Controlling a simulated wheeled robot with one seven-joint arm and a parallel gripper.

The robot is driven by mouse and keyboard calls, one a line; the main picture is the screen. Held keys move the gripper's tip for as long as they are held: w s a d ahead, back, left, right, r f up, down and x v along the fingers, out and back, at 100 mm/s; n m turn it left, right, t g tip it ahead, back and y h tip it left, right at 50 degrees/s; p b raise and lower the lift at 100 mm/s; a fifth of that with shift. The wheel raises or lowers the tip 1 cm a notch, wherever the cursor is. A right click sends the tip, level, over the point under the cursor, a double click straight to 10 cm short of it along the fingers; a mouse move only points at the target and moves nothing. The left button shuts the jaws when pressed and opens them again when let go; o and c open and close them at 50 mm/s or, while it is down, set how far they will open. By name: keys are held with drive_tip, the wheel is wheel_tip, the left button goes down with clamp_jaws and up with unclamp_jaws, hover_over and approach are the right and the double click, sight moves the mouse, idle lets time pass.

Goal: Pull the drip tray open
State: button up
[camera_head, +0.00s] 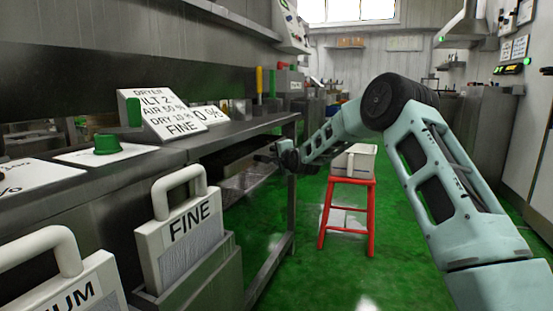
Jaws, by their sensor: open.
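A dark, flat tray-like part (228,163) shows under the metal bench at centre-left, and I take it to be the drip tray. It lies in shadow, and I cannot make out its handle or how far out it is. My arm reaches in from the right. My gripper (279,152) is at the bench's right end, close to the front edge of that dark part. The jaws are open and small in view. I cannot tell whether they touch the tray.
The metal bench (225,131) carries a sign stand (160,113) and a green knob (107,144). A frame marked FINE (190,232) stands in a holder at front left. A red stool (346,190) bears a pale container (353,161) behind my arm. The green floor (330,280) is clear in front.

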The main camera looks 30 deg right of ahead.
drive_tip(key=shift+w, duration=0.3)
clamp_jaws()
drive_tip(key=s+d+p, duration=0.6)
drive_tip(key=s+d, duration=0.7)
drive_tip(key=s, duration=0.3)
drive_tip(key=shift+s, duration=0.4)
drive_tip(key=shift+f, duration=0.1)
unclamp_jaws()
drive_tip(key=shift+p, duration=0.3)
